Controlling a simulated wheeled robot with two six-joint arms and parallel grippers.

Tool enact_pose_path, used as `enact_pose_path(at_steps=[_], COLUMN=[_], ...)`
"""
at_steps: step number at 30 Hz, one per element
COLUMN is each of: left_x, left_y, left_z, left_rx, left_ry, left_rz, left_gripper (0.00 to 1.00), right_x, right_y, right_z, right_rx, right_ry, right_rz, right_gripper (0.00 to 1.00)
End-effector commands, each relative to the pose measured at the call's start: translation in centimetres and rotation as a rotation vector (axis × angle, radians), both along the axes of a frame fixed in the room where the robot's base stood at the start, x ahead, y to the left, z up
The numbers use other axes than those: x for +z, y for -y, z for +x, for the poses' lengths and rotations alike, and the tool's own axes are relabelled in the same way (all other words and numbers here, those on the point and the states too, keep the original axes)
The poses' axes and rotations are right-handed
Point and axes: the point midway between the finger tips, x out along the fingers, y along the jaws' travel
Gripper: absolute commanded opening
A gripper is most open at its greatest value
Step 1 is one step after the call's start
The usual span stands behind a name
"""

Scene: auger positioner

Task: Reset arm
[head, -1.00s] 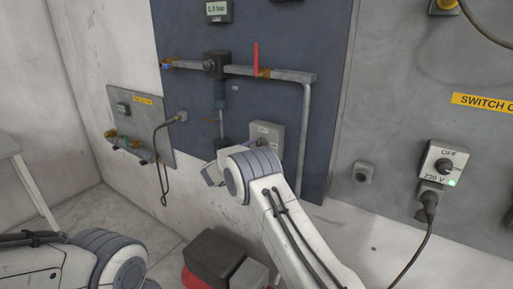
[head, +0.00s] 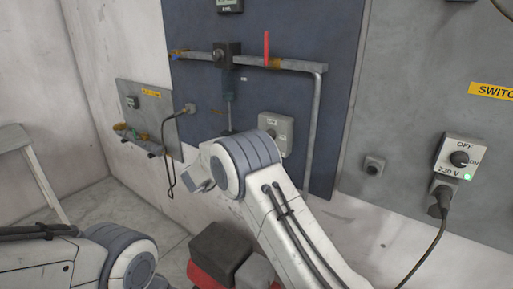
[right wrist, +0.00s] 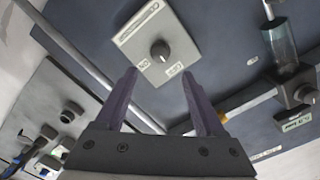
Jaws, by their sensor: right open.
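My right arm reaches up from the bottom of the head view to the blue wall panel (head: 385,15). Its gripper is mostly hidden there behind the arm's rounded joint. In the right wrist view my right gripper (right wrist: 160,95) is open and empty, its two purple fingers apart. Beyond the fingertips is a light grey box with a dark round knob (right wrist: 160,50); the fingers do not touch it. The same box (head: 276,128) shows in the head view just above my right arm. My left arm enters at the lower left of the head view, its gripper out of frame.
A pipe with a red lever (head: 266,48) runs across the panel. A switch box with a plugged cable (head: 464,152) is at right. A small grey panel (head: 155,98) with fittings is at left. Dark and red boxes (head: 220,250) stand on the floor below.

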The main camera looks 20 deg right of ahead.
Motion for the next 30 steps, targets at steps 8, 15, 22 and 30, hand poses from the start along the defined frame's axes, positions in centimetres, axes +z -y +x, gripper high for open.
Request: enact_pose_path(at_steps=[8,15,22,30], left_x=[-0.2,-0.2,-0.2,-0.2], left_y=[0.0,0.0,0.0,0.0], left_z=[0.0,0.0,0.0,0.0], left_rx=[0.0,0.0,0.0,0.0], left_ry=[0.0,0.0,0.0,0.0], left_rz=[0.0,0.0,0.0,0.0], left_gripper=[0.72,0.72,0.72,0.72], right_x=[0.1,0.4,1.8,-4.6], right_y=[-0.8,-0.7,-1.8,-4.6], right_z=[-0.6,-0.4,0.6,-12.1], right_rx=[0.0,0.025,0.41,0.988], right_ry=[0.0,-0.007,-0.184,-0.769], right_rz=[0.0,0.0,-0.028,-0.057], right_gripper=[0.71,0.71,0.71,0.71])
